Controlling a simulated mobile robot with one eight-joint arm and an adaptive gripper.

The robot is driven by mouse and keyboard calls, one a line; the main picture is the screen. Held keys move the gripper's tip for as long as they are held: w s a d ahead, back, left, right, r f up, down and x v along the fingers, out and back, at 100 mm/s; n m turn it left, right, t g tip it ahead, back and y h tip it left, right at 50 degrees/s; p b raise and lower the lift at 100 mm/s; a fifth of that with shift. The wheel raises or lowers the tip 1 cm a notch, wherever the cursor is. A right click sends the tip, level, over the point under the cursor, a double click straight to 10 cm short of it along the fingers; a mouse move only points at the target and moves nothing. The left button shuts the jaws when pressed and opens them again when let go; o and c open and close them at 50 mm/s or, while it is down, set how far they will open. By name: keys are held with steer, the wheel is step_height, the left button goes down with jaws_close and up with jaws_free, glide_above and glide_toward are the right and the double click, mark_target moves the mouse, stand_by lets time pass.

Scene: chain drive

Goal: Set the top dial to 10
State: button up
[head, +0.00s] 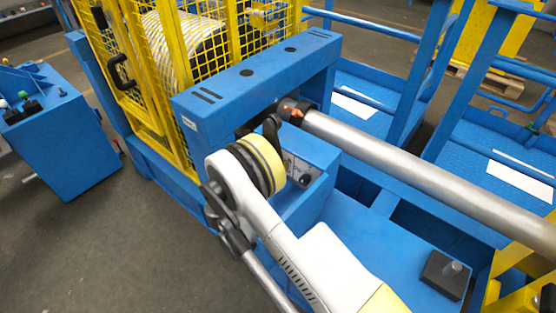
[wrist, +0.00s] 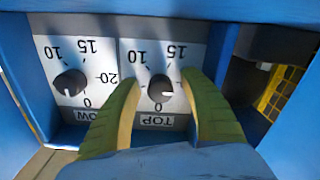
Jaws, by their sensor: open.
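The top dial (wrist: 160,88) is a dark round knob on a white scale plate marked TOP, in the wrist view. A white mark shows on its lower right side, away from the 10 at the upper left. My gripper (wrist: 160,82) is open, with one yellow-green finger on each side of this knob. I cannot tell whether either finger touches it. The fingers hide parts of the scale. In the head view, my wrist reaches to the blue control box (head: 316,150), and my fingertips cannot be made out.
A second dial (wrist: 70,83), marked LOW, sits close left of my left finger. Blue housing walls frame the plates. In the head view, a blue beam (head: 262,72), a steel roller (head: 420,170) and a yellow mesh guard (head: 190,50) stand close to my arm.

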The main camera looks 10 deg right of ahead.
steer(key=shift+s+a, duration=0.1)
jaws_close()
steer(key=shift+n, duration=0.3)
